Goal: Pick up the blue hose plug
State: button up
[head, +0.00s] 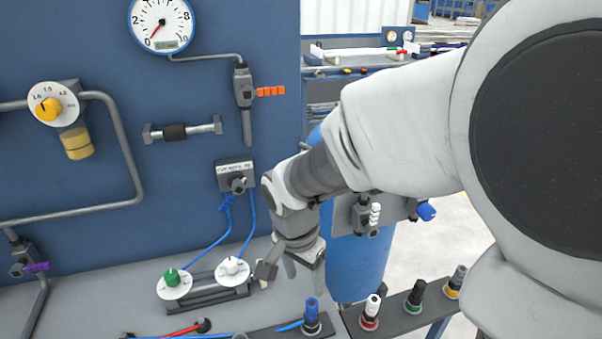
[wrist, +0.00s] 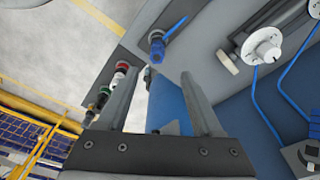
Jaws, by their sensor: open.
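The blue hose plug (head: 311,314) stands upright on the grey bench near its front edge in the head view, with a blue hose at its left. It also shows in the wrist view (wrist: 157,48), beyond my fingertips. My gripper (head: 291,280) is open and empty. It hangs above the bench, up and to the left of the plug in the head view. In the wrist view its two fingers (wrist: 166,74) stand apart, with a gap between them and the plug. No finger visibly touches the plug.
Red, green and yellow-based plugs (head: 414,296) stand in a row to the right. A unit with white and green dials (head: 205,285) lies left of my gripper. The blue panel (head: 110,190) rises behind. A blue cylinder (head: 355,265) stands behind the bench edge.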

aim_at(312, 303)
jog(key=f, duration=0.5)
jog(key=shift+w+d+f+b, duration=0.25)
jog(key=shift+w+d+b, duration=0.05)
jog(key=shift+b, duration=0.05)
jog(key=shift+w+d+f+b, duration=0.1)
jog(key=shift+d+f+b, duration=0.1)
jog(key=shift+f, duration=0.7)
jog(key=shift+w+d+f+b, duration=0.1)
jog(key=shift+d+f+b, duration=0.05)
jog(key=shift+f, duration=0.7)
jog(key=shift+w+d+f+b, duration=0.1)
jog(key=shift+d+f+b, duration=0.1)
jog(key=shift+f, duration=0.7)
grip_shut()
jog(key=shift+r, duration=0.1)
